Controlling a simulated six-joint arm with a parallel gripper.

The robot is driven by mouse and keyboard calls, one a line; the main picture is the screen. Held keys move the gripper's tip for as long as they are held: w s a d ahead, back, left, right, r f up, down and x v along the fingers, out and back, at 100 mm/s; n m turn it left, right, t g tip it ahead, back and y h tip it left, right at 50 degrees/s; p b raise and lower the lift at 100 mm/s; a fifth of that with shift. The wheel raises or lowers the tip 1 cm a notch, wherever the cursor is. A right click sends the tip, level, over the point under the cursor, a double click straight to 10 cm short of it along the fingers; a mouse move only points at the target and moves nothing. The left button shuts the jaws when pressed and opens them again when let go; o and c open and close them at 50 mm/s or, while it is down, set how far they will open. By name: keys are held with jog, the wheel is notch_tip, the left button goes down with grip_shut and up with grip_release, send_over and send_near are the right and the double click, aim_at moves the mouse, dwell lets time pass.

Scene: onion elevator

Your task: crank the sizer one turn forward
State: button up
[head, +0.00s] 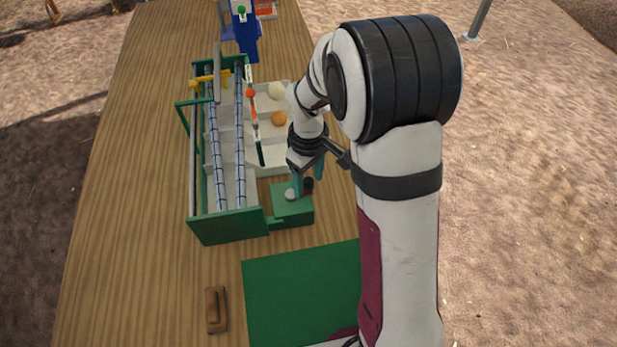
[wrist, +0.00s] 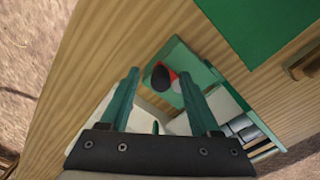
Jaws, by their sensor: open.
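The sizer (head: 228,226) is a green frame with long blue-grey rollers, standing on the wooden table. A small green box (head: 295,212) sits against its near right corner and carries a pale round knob (head: 290,194) and a dark knob (head: 308,185) with red below it. In the wrist view the dark knob (wrist: 160,76) appears between the fingertips of my gripper (wrist: 159,73). My gripper (head: 306,180) is open with teal fingers, low over the green box. I cannot tell whether the fingers touch the knob. Which part is the crank is not certain.
White bins (head: 287,157) along the sizer's right side hold an orange ball (head: 279,118) and a pale ball (head: 275,90). A green mat (head: 300,295) and a brown wooden block (head: 216,309) lie nearer. A blue structure (head: 246,38) stands beyond. The table's left side is clear.

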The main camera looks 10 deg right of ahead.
aim_at(309, 179)
notch_tip(309, 179, up, 6)
jog(key=shift+f, duration=0.1)
jog(key=shift+r, duration=0.6)
jog(key=shift+s, duration=0.1)
dwell(0.3)
jog(key=s+a+r+m+y, duration=0.1)
jog(key=s+m, duration=0.5)
jog(key=s, duration=0.6)
jog(key=s+a+r+m, duration=0.1)
jog(key=s+r+m, duration=0.3)
jog(key=s, duration=0.8)
jog(key=m, duration=0.2)
jog(key=shift+r+m+y, duration=0.3)
jog(key=shift+m+y, duration=0.1)
